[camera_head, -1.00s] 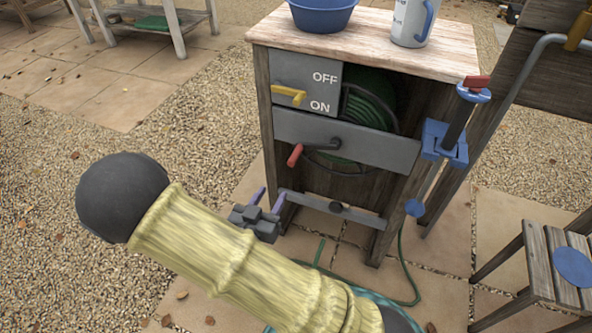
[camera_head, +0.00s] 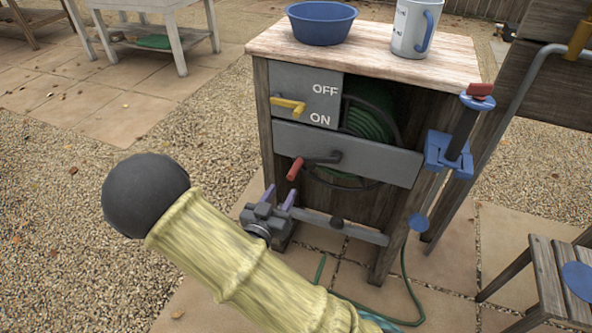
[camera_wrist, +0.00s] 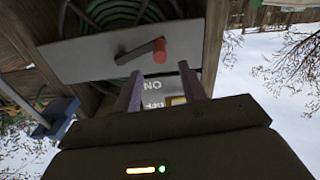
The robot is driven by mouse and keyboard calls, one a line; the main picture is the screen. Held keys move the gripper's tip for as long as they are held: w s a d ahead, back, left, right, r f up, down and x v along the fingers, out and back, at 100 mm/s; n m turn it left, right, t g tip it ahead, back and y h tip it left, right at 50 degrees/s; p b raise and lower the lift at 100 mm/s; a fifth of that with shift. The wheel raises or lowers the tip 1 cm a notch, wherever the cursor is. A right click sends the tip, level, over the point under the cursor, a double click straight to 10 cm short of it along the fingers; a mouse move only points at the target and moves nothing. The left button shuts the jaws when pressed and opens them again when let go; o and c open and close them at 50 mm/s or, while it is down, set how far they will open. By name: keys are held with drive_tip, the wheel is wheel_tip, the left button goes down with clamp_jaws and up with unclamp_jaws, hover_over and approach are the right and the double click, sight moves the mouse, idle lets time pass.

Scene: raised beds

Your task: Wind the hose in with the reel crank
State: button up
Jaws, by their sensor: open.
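The crank's red handle (camera_head: 295,168) sticks out at the end of a dark arm on the grey front plate of a wooden cabinet. In the wrist view, which is upside down, the red handle (camera_wrist: 160,50) shows just beyond the fingers. My gripper (camera_head: 280,194) is open and empty, just below and left of the handle. Its two purple fingers (camera_wrist: 161,86) stand apart, and I see no contact with the handle. The green hose (camera_head: 366,120) is coiled on the reel behind the plate. A loose length of hose (camera_head: 410,290) lies on the paving, partly hidden by my arm.
A yellow lever (camera_head: 289,104) sits on the OFF/ON panel above the crank. A blue bowl (camera_head: 321,24) and a mug (camera_head: 412,28) stand on the cabinet top. A blue clamp-like fitting (camera_head: 449,155) is on its right side. A slatted stool (camera_head: 555,275) stands at right.

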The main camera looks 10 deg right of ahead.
sight(300, 160)
drive_tip(key=b+x, duration=0.2)
drive_tip(key=x, duration=0.9)
drive_tip(key=shift+c, duration=0.3)
clamp_jaws()
